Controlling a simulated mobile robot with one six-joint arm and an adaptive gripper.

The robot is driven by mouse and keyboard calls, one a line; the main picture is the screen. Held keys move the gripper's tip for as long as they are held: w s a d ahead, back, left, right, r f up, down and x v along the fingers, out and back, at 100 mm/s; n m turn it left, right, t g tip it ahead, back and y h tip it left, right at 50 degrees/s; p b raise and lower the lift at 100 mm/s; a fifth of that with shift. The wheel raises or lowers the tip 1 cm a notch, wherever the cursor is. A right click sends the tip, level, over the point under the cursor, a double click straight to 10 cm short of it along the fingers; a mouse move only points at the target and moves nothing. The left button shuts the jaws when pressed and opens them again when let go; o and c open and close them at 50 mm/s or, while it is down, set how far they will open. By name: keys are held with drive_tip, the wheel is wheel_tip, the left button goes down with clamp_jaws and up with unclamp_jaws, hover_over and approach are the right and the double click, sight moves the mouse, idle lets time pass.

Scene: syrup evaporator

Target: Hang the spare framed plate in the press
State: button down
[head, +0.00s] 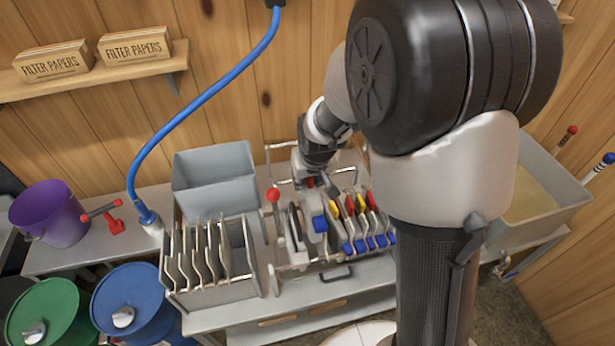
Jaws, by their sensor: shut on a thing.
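My gripper (314,182) is above the left part of the press, pointing down and partly hidden by my arm. It is shut on a framed plate (314,207), which is upright among the press parts; I cannot tell whether it rests on the rails. The press (285,268) holds several upright pale plates (362,222) with red and yellow tabs and blue knobs, to the right of my gripper. A red ball-topped handle (272,194) stands at its left end. The press's far right side is hidden by my arm.
A grey rack (215,295) with several upright plates stands left of the press. A grey bin (215,170) is behind it. A blue hose (190,105) hangs at the left. A purple bucket (47,215) and drums (135,300) are farther left; a pan (540,195) is right.

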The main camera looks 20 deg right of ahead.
sight(307, 212)
drive_tip(key=shift+f+b, duration=3.65)
drive_tip(key=shift+f, duration=1.1)
drive_tip(key=shift+f+b, duration=2.2)
drive_tip(key=shift+f, duration=0.45)
drive_tip(key=shift+s+f+b, duration=0.15)
drive_tip(key=shift+f+b, duration=0.7)
drive_tip(key=shift+f, duration=0.25)
